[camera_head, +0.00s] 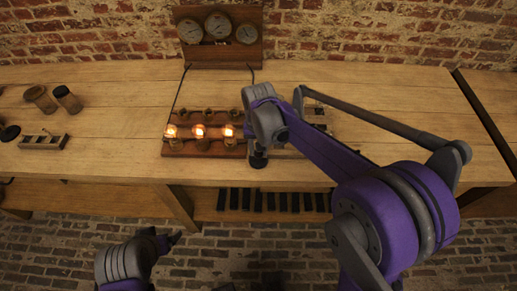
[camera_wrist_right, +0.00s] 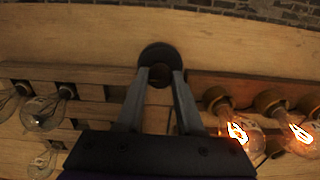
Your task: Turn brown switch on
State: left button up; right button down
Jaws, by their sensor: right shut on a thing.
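The brown board (camera_head: 205,148) on the bench carries several bulbs, three of them glowing (camera_head: 199,131); two glowing bulbs show at the right of the right wrist view (camera_wrist_right: 300,134). My right gripper (camera_head: 258,158) reaches down at this board's right end. In the right wrist view its two fingers (camera_wrist_right: 160,82) are shut on a dark round knob (camera_wrist_right: 158,50). Whether the knob is the brown switch I cannot tell, as my gripper and arm hide much of it. My left gripper (camera_head: 174,238) hangs low before the bench, away from the board; its jaw opening is unclear.
A second board, mostly behind my right arm, has unlit bulbs (camera_wrist_right: 42,112). A panel with three gauges (camera_head: 218,38) stands at the back. The bench (camera_head: 110,100) is clear between.

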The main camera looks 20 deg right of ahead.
jog(key=c, duration=0.5)
grip_release()
jog(key=shift+c, duration=0.2)
notch_tip(320, 180, up, 11)
jog(key=shift+p, duration=0.4)
jog(key=shift+f, duration=0.1)
jog(key=s+d+f+n+t+p, duration=0.1)
jog(key=s+d+f+t, duration=0.1)
jog(key=s, duration=0.8)
jog(key=s+d+f+n+t+p, duration=0.1)
jog(key=s+d+f+n+t, duration=0.1)
jog(key=s, duration=0.7)
jog(key=shift+s+d+f+t+p, duration=0.3)
jog(key=shift+s+d+t, duration=0.15)
jog(key=shift+t, duration=0.25)
